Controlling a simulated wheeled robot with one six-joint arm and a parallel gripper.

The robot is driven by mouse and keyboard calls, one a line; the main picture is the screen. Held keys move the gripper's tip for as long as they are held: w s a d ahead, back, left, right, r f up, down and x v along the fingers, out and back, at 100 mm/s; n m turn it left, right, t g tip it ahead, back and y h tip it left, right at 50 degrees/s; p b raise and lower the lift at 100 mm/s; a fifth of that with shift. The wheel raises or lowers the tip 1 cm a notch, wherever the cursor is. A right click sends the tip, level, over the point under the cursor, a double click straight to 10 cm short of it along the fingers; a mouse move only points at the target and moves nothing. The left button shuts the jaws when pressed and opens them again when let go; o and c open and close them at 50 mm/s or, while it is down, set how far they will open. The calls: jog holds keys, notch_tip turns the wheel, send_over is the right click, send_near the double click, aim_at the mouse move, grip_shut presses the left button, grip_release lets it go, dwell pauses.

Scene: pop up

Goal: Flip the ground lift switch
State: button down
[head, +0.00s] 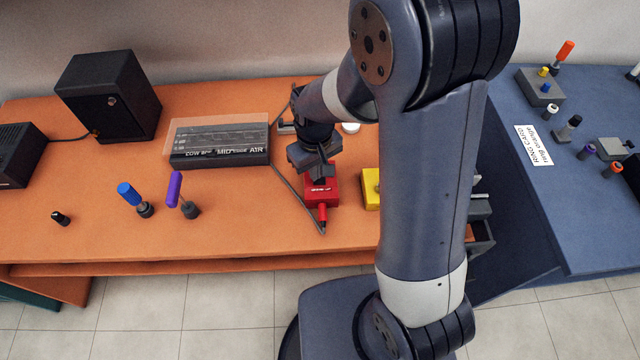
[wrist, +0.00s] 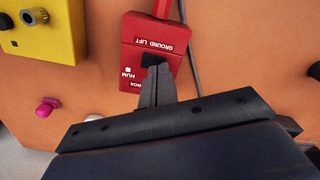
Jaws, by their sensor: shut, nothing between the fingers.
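The red box (head: 321,191) lies on the orange table, in front of my gripper. In the wrist view the red box (wrist: 168,38) carries the words GROUND LIFT and HUM BOX, upside down. A black switch (wrist: 152,60) sits on its top face. My gripper (wrist: 156,70) is shut, and its fingertips are right at the switch and cover part of it. I cannot tell whether they touch it or which way it is set. In the head view my gripper (head: 322,172) is over the back part of the red box.
A yellow box (head: 371,188) stands right of the red box. A grey cable (head: 293,193) runs left of it. A black mixer-like unit (head: 220,145), a speaker (head: 109,95) and blue and purple-handled pieces are further left. A pink knob (wrist: 46,106) shows in the wrist view.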

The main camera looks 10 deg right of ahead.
jog(key=shift+f+b, duration=0.45)
jog(key=shift+f, duration=0.2)
jog(key=shift+r, duration=0.1)
jog(key=shift+r+p, duration=2.85)
jog(key=shift+r, duration=0.7)
jog(key=shift+f, duration=0.1)
